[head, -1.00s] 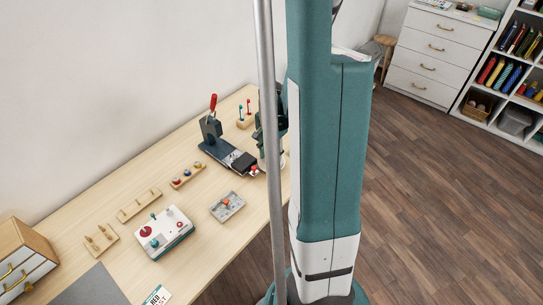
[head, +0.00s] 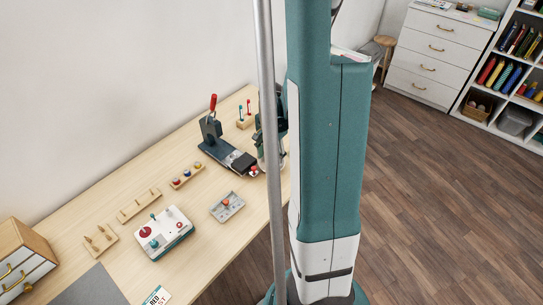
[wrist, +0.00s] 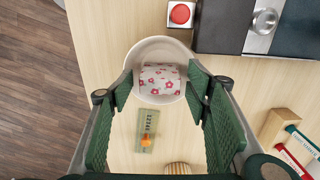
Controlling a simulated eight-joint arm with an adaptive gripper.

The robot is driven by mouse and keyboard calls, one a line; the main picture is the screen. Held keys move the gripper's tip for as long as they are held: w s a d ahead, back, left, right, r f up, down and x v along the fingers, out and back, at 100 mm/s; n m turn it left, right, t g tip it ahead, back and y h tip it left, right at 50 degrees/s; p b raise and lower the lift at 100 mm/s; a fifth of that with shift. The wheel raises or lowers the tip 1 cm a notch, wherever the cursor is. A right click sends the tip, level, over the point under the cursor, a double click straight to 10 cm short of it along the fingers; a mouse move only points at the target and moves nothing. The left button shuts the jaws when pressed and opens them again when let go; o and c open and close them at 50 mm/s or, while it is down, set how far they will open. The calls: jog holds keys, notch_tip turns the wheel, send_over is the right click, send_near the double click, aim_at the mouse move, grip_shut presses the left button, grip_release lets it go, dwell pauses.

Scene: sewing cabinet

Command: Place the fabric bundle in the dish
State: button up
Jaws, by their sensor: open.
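The fabric bundle (wrist: 160,80) is white with pink flowers. In the wrist view it lies inside the round white dish (wrist: 148,45), against the lower part of its inner wall. My gripper (wrist: 160,86) is open above the dish, with one green finger on each side of the bundle. Gaps show between the bundle and the fingers, and nothing is held. In the head view my gripper (head: 268,155) is at the right edge of the table, partly behind my column; the bundle cannot be made out there.
A dark press with a red handle (head: 213,103) stands beside the dish. A red button (wrist: 181,14) is close to the dish's rim. A green card with an orange piece (wrist: 147,140) and a wooden holder with tools (wrist: 285,130) are nearby.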

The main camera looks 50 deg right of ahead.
aim_at(271, 155)
jog(key=shift+r, duration=0.2)
notch_tip(271, 155, up, 12)
jog(key=p, duration=0.2)
dwell(0.6)
jog(key=shift+a, duration=0.1)
dwell(0.7)
jog(key=w+a+r+n+t, duration=0.1)
jog(key=w+a+r+n, duration=0.25)
jog(key=a+r, duration=0.5)
jog(key=s+a+r+n+t, duration=0.2)
jog(key=a+r+n, duration=0.1)
jog(key=a, duration=0.7)
jog(key=s+a+r+n+t, duration=0.2)
jog(key=a+n, duration=0.4)
jog(key=a, duration=0.3)
jog(key=s+a+r+n+t, duration=0.2)
jog(key=a+r+n, duration=0.2)
jog(key=a, duration=0.6)
jog(key=shift+s+a+r+n, duration=0.3)
jog(key=shift+s+n, duration=0.1)
jog(key=shift+n, duration=0.35)
